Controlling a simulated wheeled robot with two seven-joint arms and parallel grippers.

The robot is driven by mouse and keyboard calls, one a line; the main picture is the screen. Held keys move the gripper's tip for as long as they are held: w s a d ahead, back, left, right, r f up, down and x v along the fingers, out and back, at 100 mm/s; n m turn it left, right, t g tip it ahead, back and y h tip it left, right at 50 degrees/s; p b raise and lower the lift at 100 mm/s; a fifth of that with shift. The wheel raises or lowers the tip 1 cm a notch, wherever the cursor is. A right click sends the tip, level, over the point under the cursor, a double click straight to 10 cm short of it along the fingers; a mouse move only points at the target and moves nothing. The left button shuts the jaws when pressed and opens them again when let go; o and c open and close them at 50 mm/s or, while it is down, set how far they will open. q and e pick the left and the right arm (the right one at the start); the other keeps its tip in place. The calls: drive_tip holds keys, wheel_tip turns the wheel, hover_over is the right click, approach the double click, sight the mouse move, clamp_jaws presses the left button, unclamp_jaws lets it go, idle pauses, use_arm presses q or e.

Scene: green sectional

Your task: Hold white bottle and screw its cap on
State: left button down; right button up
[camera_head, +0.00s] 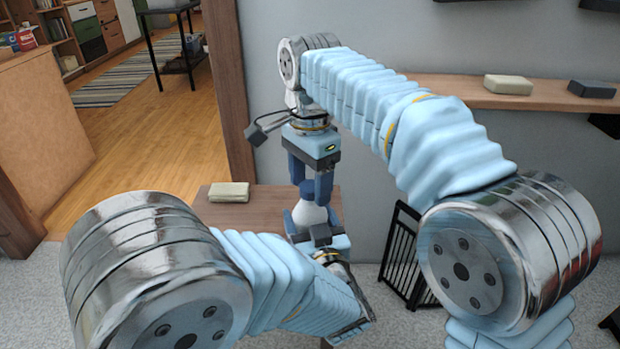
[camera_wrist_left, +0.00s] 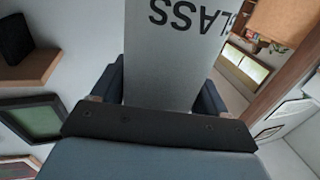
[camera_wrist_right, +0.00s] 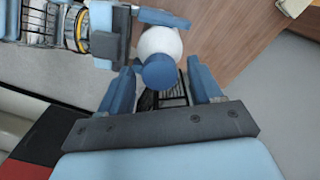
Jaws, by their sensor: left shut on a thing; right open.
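The white bottle (camera_head: 309,213) stands roughly upright in the head view. It fills the middle of the left wrist view (camera_wrist_left: 180,60), with dark lettering on its side. My left gripper (camera_head: 318,236) is shut on its body; the fingers partly hide it. In the right wrist view the bottle (camera_wrist_right: 160,42) shows from above, with the blue cap (camera_wrist_right: 160,72) at its top. I cannot tell whether the cap is fully seated. My right gripper (camera_wrist_right: 162,82) is open, pointing down above the bottle, with its fingers on either side of the cap area.
A wooden table (camera_head: 262,203) lies behind the bottle, with a beige block (camera_head: 229,192) on it. A wall shelf (camera_head: 450,90) carries two more blocks at right. A black rack (camera_head: 402,255) stands on the floor near the wall.

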drive_tip(key=shift+r, duration=0.1)
drive_tip(key=shift+r, duration=2.2)
drive_tip(key=shift+c, duration=0.3)
drive_tip(key=n, duration=0.4)
drive_tip(key=shift+r, duration=0.4)
drive_tip(key=n, duration=0.3)
drive_tip(key=r+n, duration=0.1)
drive_tip(key=n, duration=0.1)
drive_tip(key=shift+n, duration=0.4)
drive_tip(key=n, duration=0.4)
drive_tip(key=shift+r+n, duration=0.3)
drive_tip(key=shift+r, duration=0.1)
drive_tip(key=n, duration=0.5)
drive_tip(key=shift+r, duration=0.4)
drive_tip(key=shift+f, duration=0.1)
